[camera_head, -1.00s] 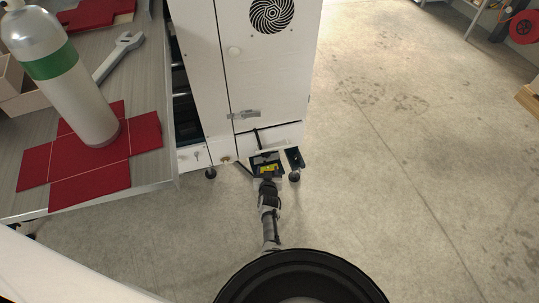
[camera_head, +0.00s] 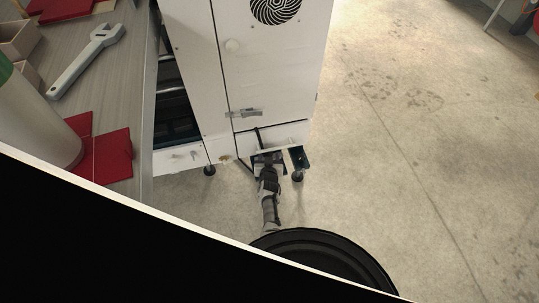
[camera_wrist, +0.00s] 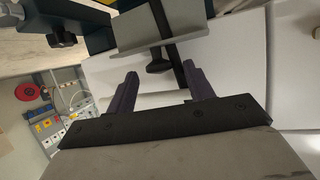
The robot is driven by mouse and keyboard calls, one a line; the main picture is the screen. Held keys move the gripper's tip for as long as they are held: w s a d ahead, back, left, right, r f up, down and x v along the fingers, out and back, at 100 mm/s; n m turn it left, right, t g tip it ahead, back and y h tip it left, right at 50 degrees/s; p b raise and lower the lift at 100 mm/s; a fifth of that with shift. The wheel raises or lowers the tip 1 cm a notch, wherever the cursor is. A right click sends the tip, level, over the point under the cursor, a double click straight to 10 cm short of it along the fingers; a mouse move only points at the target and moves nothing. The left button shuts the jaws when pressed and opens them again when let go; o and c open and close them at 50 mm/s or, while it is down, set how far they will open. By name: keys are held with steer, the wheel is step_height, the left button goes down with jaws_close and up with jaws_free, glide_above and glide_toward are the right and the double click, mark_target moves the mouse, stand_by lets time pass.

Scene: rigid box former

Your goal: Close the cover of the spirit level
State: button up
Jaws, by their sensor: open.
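A pale plate with dark blue parts (camera_head: 295,156) sits low at the foot of the white cabinet. I take it to be the spirit level and its cover, but it is too small to tell how far the cover stands open. My gripper (camera_head: 267,160) is right at its left part and hides some of it. In the wrist view my gripper (camera_wrist: 159,70) is open and empty, its two dark fingers apart. A tilted grey plate (camera_wrist: 160,38) lies just beyond the fingertips, with a dark bar crossing it. I cannot tell whether the fingers touch anything.
The white cabinet (camera_head: 270,80) stands upright behind the gripper, on black feet (camera_head: 209,170).

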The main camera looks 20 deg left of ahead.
jaws_close()
stand_by(0.3)
